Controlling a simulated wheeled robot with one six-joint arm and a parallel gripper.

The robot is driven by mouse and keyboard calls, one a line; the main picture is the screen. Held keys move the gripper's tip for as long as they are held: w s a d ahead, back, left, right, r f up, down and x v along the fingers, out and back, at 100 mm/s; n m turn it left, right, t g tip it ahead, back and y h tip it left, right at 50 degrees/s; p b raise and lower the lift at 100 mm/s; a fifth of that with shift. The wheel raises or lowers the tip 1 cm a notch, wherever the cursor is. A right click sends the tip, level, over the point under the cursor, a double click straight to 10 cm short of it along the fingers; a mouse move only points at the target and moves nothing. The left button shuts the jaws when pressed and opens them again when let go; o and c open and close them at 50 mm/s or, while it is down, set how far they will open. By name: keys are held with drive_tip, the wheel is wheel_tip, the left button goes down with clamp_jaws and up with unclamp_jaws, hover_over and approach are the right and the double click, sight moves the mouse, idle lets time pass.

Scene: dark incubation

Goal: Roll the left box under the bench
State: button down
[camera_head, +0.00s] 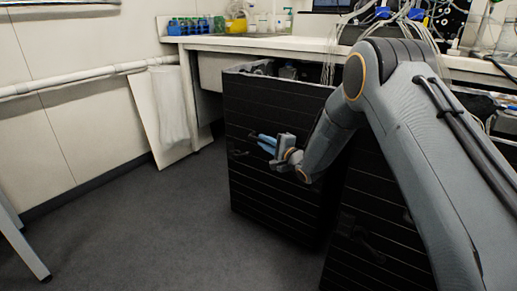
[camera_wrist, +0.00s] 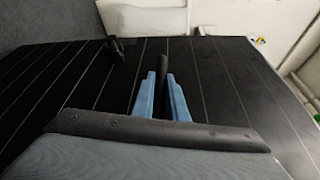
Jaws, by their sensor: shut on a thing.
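The left box (camera_head: 275,205) is a tall black box with thin pale lines. It stands on the floor, partly in front of the bench (camera_head: 260,43), with its open top holding dark items. My gripper (camera_head: 259,140) is at its front face, and its blue fingers (camera_wrist: 161,92) close around a dark upright bar (camera_wrist: 163,68), which looks like a handle of the left box. A second black handle (camera_wrist: 115,48) shows on the box face in the wrist view. Part of the box is hidden behind my arm.
A second black lined box (camera_head: 372,225) stands at right, partly behind my arm. A white panel (camera_head: 160,115) leans near the wall rail (camera_head: 75,82). Grey floor (camera_head: 150,225) is clear at left. A white table leg (camera_head: 25,245) stands at far left. Bottles (camera_head: 195,26) and cables crowd the bench.

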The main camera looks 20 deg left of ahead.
drive_tip(key=shift+w+d, duration=0.2)
drive_tip(key=shift+w, duration=0.3)
drive_tip(key=shift+w+d, duration=0.2)
drive_tip(key=shift+w, duration=0.25)
drive_tip(key=c, duration=1.8)
unclamp_jaws()
drive_tip(key=shift+d, duration=0.1)
drive_tip(key=shift+o, duration=0.2)
